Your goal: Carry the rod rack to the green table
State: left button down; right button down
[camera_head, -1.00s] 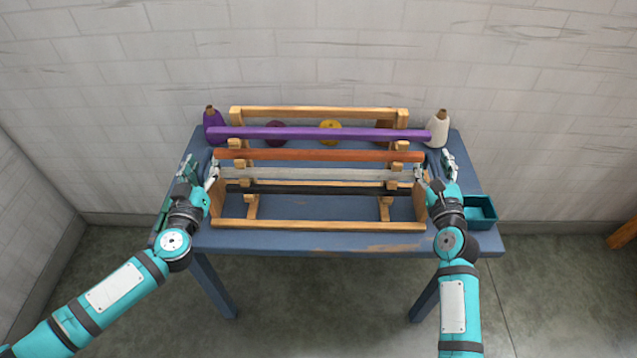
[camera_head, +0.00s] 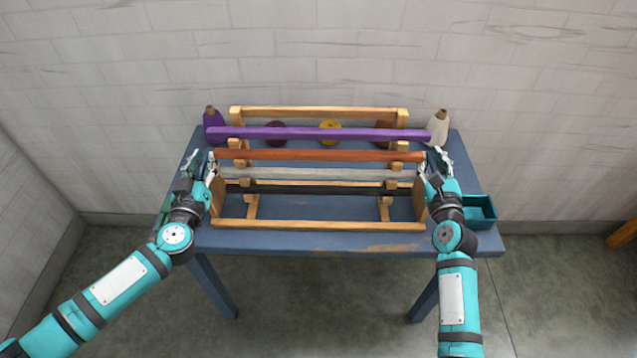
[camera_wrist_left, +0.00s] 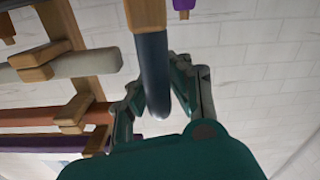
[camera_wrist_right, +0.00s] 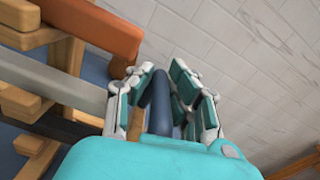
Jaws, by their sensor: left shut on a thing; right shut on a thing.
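The wooden rod rack (camera_head: 320,225) stands on a blue table, with a purple rod (camera_head: 320,134), an orange rod (camera_head: 320,155), a grey rod (camera_head: 320,174) and a black rod (camera_head: 320,189) lying across it. My left gripper (camera_head: 201,164) is shut on the rack's dark blue left handle, seen between its fingers in the left wrist view (camera_wrist_left: 155,75). My right gripper (camera_head: 432,164) is shut on the dark blue right handle, which shows in the right wrist view (camera_wrist_right: 160,105). The green table is not in view.
On the blue table (camera_head: 350,241), a purple cone (camera_head: 212,122) and a white cone (camera_head: 438,130) stand at the back corners. Yellow (camera_head: 330,130) and dark purple (camera_head: 275,134) skeins sit behind the rack. A teal tray (camera_head: 480,212) lies at right. A wall is close behind.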

pick_arm(q)
jog(key=shift+r, duration=0.15)
pick_arm(e)
jog(key=shift+a+r, duration=0.1)
